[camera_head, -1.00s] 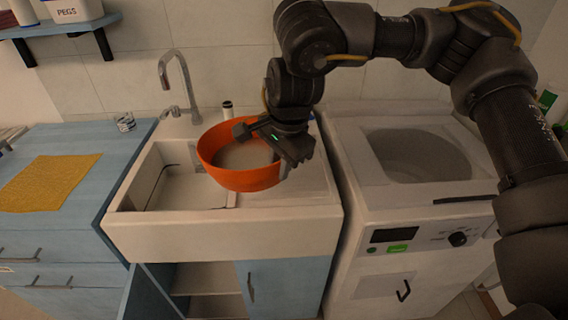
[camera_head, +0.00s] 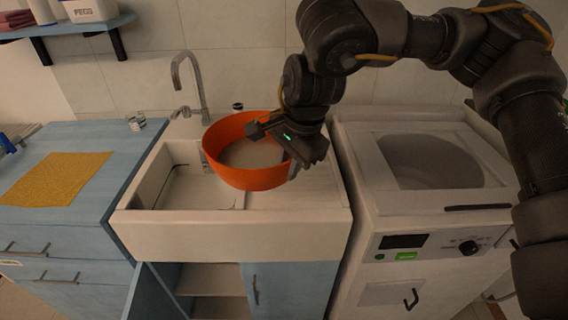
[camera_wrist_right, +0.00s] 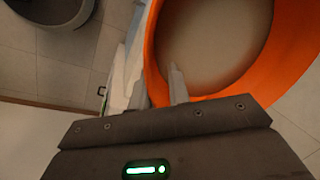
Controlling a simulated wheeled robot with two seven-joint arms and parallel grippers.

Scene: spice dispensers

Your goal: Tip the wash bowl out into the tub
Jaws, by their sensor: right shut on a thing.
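The orange wash bowl (camera_head: 245,178) is held level above the right part of the white sink (camera_head: 230,232), with greyish-brown content inside. My right gripper (camera_head: 278,143) is shut on its right rim. In the right wrist view the bowl (camera_wrist_right: 292,75) fills the upper right, with a finger (camera_wrist_right: 176,85) at its rim. The sink's open basin, which looks like the tub, (camera_head: 182,188) lies to the left of the bowl and partly beneath it. Part of the basin is hidden by the bowl. My left gripper is not in view.
A metal tap (camera_head: 190,80) rises behind the basin. A blue counter with a yellow cloth (camera_head: 58,178) stands at the left, a glass (camera_head: 136,122) at its back. A white washing machine (camera_head: 430,210) stands at the right. A cupboard door (camera_head: 150,293) below the sink is open.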

